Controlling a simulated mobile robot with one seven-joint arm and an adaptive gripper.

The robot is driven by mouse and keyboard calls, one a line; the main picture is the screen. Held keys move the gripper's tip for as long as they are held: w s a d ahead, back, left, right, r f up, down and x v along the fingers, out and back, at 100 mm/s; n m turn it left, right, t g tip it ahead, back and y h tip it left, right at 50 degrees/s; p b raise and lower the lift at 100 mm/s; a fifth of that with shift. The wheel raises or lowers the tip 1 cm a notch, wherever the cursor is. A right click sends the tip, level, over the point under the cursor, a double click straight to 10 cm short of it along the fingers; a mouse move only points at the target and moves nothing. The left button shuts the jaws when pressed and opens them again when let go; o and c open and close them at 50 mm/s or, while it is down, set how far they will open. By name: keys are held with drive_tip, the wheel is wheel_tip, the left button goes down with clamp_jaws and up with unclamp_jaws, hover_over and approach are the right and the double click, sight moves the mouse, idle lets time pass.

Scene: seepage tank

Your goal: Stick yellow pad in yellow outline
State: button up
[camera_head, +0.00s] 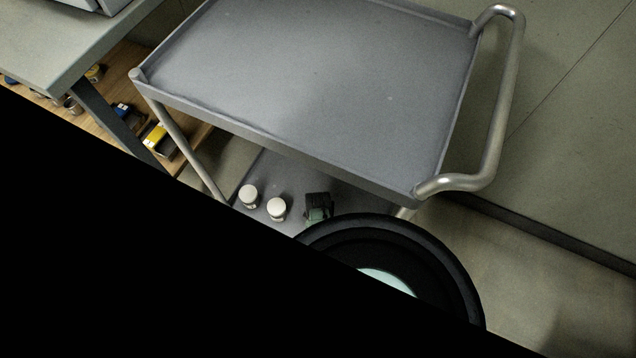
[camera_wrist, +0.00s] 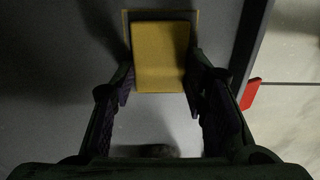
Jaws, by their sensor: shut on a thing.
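The yellow pad (camera_wrist: 161,58) is a flat, roughly rectangular piece in the upper middle of the wrist view. My gripper (camera_wrist: 158,92) is shut on it, with one dark finger at each side. A thin yellowish line (camera_wrist: 197,15), which looks like part of the yellow outline, shows just beyond the pad's far corners. The pad lies over most of the area inside it; the near part of the outline is hidden. I cannot tell whether the pad touches the grey surface. My gripper, the pad and the outline do not show in the head view.
A grey cart (camera_head: 320,75) with a bare top and a metal handle (camera_head: 500,110) stands in the head view. Two white-capped jars (camera_head: 249,194) and a dark item (camera_head: 319,206) are on its lower shelf. A red object (camera_wrist: 250,94) sits right in the wrist view. Black covers the head view's lower left.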

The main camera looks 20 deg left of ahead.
idle(0.4)
drive_tip(key=o, duration=1.1)
drive_tip(key=shift+o, duration=0.2)
